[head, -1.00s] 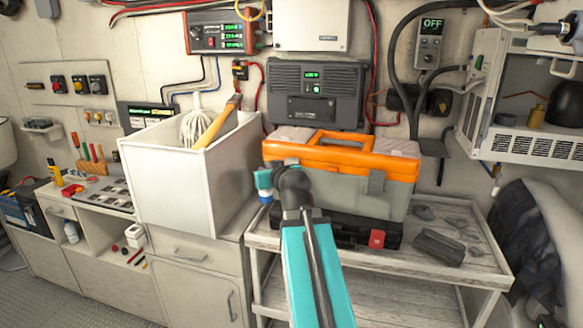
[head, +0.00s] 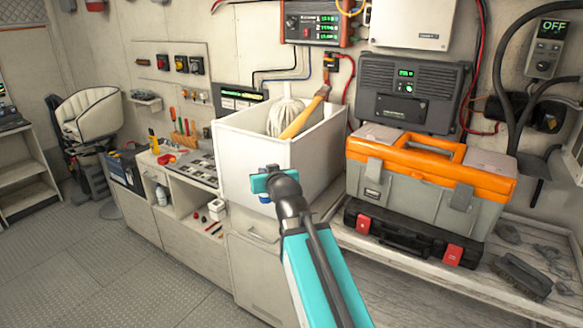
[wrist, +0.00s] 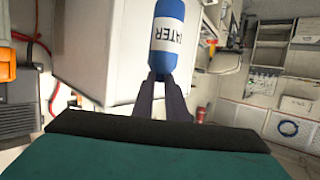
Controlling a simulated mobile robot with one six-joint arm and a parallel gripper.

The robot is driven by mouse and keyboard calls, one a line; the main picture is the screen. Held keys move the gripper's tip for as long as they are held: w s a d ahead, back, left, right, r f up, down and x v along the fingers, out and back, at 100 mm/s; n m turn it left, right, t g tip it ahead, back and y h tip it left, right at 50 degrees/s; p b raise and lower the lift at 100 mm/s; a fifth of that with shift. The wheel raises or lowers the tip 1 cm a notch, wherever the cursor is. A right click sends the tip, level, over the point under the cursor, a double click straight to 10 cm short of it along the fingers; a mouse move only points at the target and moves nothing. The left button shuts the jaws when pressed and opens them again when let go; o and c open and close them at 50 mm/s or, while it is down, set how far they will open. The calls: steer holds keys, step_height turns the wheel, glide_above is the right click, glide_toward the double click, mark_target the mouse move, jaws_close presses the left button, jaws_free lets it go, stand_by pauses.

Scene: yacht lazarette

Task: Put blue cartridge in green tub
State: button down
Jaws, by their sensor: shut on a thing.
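The blue cartridge (wrist: 171,10) has a white label with lettering that reads like "WATER". It stands out from between the dark fingers of my gripper (wrist: 166,78) in the wrist view, and the fingers are shut on its near end. In the head view my gripper (head: 266,184) is in front of the white bin, and only a small blue bit of the cartridge (head: 264,199) shows beneath it. The green tub does not show in either view.
A white open bin (head: 265,155) with a mop head and wooden handle stands behind my gripper. To its right, a grey-orange toolbox (head: 410,190) sits on a black case (head: 400,235) on a bench. Clear grey floor (head: 110,260) lies at left.

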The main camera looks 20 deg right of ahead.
steer(key=a, duration=0.3)
steer(key=shift+w+a+y, duration=0.15)
steer(key=shift+a+y, duration=0.05)
steer(key=shift+y, duration=0.1)
steer(key=shift+a, duration=0.1)
